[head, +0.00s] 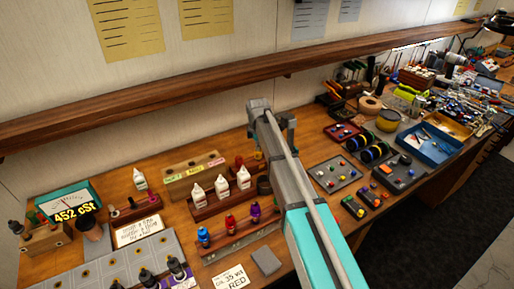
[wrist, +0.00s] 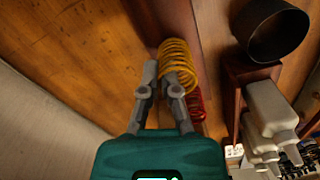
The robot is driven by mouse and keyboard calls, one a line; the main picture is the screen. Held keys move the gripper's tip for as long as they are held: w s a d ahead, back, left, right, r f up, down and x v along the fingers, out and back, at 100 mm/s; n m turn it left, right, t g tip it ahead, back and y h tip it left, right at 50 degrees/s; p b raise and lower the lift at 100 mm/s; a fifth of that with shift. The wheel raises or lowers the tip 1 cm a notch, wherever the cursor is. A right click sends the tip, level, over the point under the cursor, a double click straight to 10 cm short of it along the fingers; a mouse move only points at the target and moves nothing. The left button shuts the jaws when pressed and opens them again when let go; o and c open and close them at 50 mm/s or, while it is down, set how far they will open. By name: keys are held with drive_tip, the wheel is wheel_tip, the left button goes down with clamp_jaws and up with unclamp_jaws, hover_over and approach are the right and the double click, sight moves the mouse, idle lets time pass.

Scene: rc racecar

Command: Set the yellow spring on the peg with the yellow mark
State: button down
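The yellow spring (wrist: 179,62) stands just beyond my gripper's fingertips in the wrist view, partly covered by the right finger. My gripper (wrist: 160,82) has its two fingers apart, with bare wood showing between them. Whether a finger touches the spring I cannot tell. A red spring (wrist: 197,105) is close beside the yellow one. In the head view my gripper (head: 272,122) is above the back of the bench. A light wooden block (head: 194,174) with coloured labels lies left of it; its pegs and the yellow mark are too small to make out.
White bottles (head: 221,185) stand in a dark wooden rack right in front of the labelled block, near a black cup (wrist: 276,30). Coloured bottles (head: 230,223) stand further forward. A wooden shelf (head: 180,95) runs along the wall. Trays with parts (head: 333,173) lie to the right.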

drive_tip(key=shift+f, duration=0.35)
drive_tip(key=c, duration=0.7)
unclamp_jaws()
